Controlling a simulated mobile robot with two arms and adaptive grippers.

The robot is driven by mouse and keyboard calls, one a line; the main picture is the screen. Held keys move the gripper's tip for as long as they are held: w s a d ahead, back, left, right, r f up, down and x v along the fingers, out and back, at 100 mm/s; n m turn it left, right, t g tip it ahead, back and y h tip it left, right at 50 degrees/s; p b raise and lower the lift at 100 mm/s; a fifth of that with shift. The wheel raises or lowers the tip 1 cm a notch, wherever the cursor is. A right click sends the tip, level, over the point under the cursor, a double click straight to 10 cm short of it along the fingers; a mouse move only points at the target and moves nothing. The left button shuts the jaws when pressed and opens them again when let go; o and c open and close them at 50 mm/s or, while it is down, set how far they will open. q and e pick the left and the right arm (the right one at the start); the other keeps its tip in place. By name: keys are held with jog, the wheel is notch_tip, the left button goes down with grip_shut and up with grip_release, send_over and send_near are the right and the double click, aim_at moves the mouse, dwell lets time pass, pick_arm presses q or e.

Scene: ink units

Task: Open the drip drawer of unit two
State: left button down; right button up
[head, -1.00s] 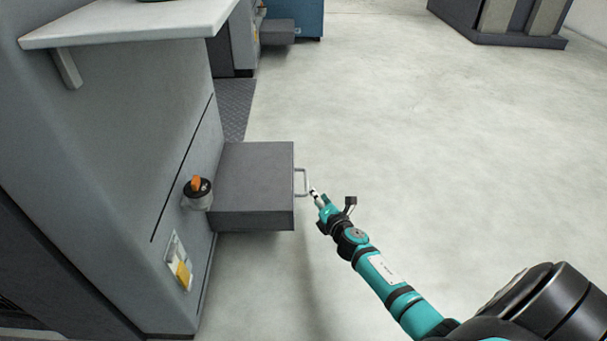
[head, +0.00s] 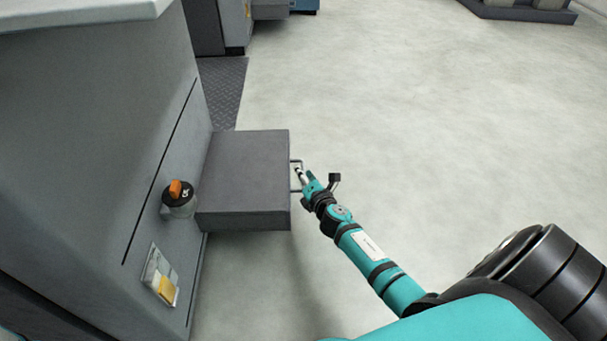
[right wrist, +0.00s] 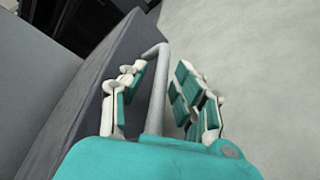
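A dark grey drawer box (head: 245,180) juts out from the side of the grey unit (head: 90,130) in the head view. Its pale bar handle (head: 297,161) is on its right face. My right gripper (head: 299,174) is at this handle. In the right wrist view the handle bar (right wrist: 157,90) runs between the two fingers of my right gripper (right wrist: 160,84). The fingers are apart, with a gap on both sides of the bar. My left gripper is not in view.
A black knob with an orange top (head: 179,196) and a yellow-and-white label (head: 160,276) are on the unit near the drawer. A dark tread plate (head: 222,90) lies behind it. The pale floor (head: 420,120) to the right is clear.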

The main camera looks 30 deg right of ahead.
grip_shut()
jog(key=shift+d, duration=0.1)
jog(key=s+d, duration=0.9)
jog(key=d, duration=0.6)
jog(key=shift+o, duration=1)
grip_release()
jog(key=shift+a, duration=0.15)
jog(key=v, duration=1.2)
jog(key=shift+f, duration=0.1)
